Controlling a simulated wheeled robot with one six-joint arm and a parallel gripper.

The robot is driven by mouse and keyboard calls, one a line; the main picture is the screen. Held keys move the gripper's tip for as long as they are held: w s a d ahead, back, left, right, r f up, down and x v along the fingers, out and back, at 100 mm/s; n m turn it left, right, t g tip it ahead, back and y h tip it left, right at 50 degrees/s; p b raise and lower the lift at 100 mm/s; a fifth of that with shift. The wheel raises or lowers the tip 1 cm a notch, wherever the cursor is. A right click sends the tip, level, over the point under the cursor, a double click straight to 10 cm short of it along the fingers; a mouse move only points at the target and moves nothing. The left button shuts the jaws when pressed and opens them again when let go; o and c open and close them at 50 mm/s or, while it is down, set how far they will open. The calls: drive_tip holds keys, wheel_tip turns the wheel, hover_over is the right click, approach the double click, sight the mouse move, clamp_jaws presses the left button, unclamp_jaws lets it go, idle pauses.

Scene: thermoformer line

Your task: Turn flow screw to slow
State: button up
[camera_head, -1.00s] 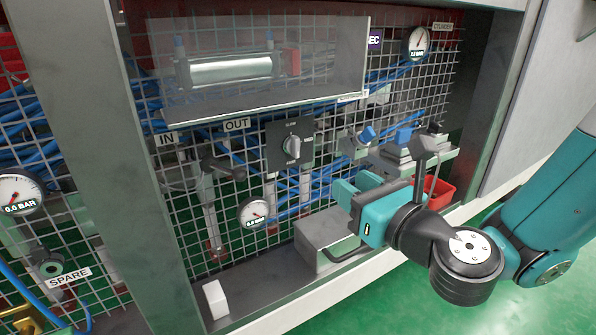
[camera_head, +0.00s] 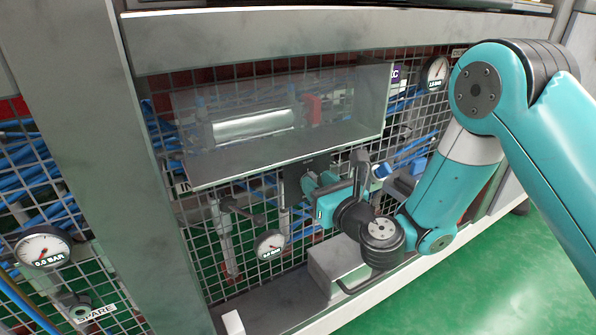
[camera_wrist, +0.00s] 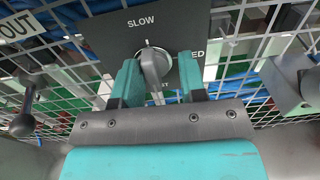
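The flow screw (camera_wrist: 154,62) is a silver knob with a raised grip bar, on a dark plate (camera_wrist: 105,35). The plate reads SLOW above the knob; the labels at right and below are partly covered by my fingers. I cannot tell for sure which label the knob points to. My gripper (camera_wrist: 157,75) is open, with one teal finger on each side of the knob; firm contact does not show. In the head view my gripper (camera_head: 312,186) is at the plate, below the clear cover, and hides the knob.
A clear-fronted box (camera_head: 285,125) with a silver cylinder juts out just above my gripper. In the wrist view, a black-knobbed lever (camera_wrist: 24,118) is at left and a grey block (camera_wrist: 292,85) at right. A grey box with a handle (camera_head: 340,265) stands below.

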drive_tip(key=shift+w+a+r, duration=0.1)
drive_tip(key=shift+w+a, duration=0.05)
drive_tip(key=shift+a, duration=0.3)
drive_tip(key=shift+c, duration=0.2)
clamp_jaws()
